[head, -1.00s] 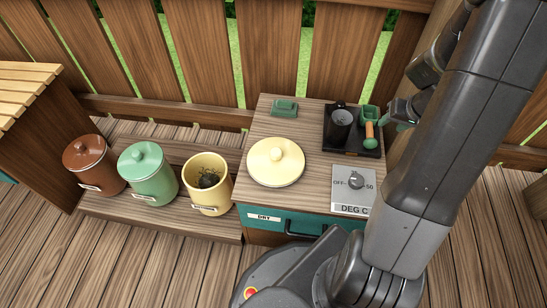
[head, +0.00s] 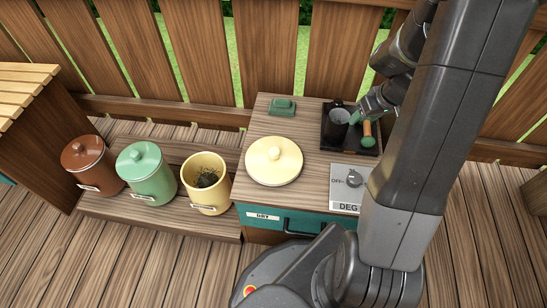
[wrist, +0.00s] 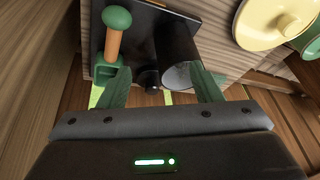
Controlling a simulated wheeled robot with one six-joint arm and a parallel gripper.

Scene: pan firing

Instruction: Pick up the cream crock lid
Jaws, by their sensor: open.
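The cream crock lid (head: 273,162) lies flat, knob up, on the wooden top of the cabinet in the head view. It also shows at the upper right of the wrist view (wrist: 268,30). The cream crock (head: 205,186) stands uncovered on the low deck to its left, with dark dry matter inside. My gripper (wrist: 160,88) is open and empty, its two green fingers spread toward the black tray with the dark cup. In the head view the gripper (head: 368,108) is partly hidden by my arm, to the right of the lid and apart from it.
A black tray (head: 362,148) holds a dark cup (head: 336,124) and a green scoop with a wooden handle (head: 367,134). A green block (head: 282,105) sits behind the lid. A dial box (head: 346,187) is at front right. Lidded brown (head: 90,163) and green (head: 147,172) crocks stand left.

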